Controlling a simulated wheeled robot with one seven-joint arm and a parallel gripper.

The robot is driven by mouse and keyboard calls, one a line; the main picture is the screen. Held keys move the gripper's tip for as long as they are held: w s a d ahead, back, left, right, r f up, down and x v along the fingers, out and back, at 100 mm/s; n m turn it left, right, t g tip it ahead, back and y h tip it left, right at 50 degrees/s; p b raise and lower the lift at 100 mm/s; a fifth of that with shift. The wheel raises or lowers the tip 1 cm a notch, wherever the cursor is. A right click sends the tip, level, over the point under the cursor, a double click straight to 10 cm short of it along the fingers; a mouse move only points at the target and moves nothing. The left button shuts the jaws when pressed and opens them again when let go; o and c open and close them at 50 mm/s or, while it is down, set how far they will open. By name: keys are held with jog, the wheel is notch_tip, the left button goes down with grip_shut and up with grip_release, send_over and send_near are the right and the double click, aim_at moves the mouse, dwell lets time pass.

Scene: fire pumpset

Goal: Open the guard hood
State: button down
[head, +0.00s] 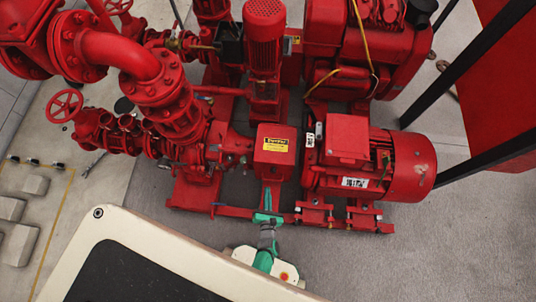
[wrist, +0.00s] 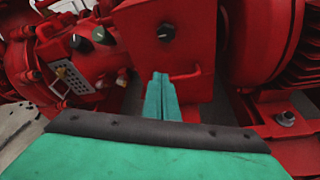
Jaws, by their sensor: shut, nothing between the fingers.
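The guard hood (head: 273,160) is a red box with a yellow label on top, between the pump and the motor. It looks closed over the gap between them. In the wrist view its red front face (wrist: 150,52) fills the upper middle, with a dark round spot near the top and a small red handle-like bar (wrist: 187,74) lower right. My green gripper (head: 268,205) is in front of the hood, low down. In the wrist view its fingers (wrist: 162,80) are together and empty, pointing at the lower face, just left of the bar. I cannot tell whether they touch it.
The red motor (head: 385,165) stands right of the hood, and the red pump with pipes (head: 170,100) stands left. The red base frame (head: 235,212) runs along the front. Grey floor (head: 400,260) is open at the front right. Black posts stand at the far right.

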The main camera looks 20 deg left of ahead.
aim_at(267, 171)
jog(key=x, duration=0.7)
jog(key=shift+r, duration=0.1)
jog(key=r, duration=0.1)
jog(key=d+r, duration=0.1)
jog(key=r, duration=0.1)
jog(key=shift+w+d+r, duration=0.2)
jog(key=shift+w+r, duration=0.05)
jog(key=shift+d+r, duration=0.1)
dwell(0.4)
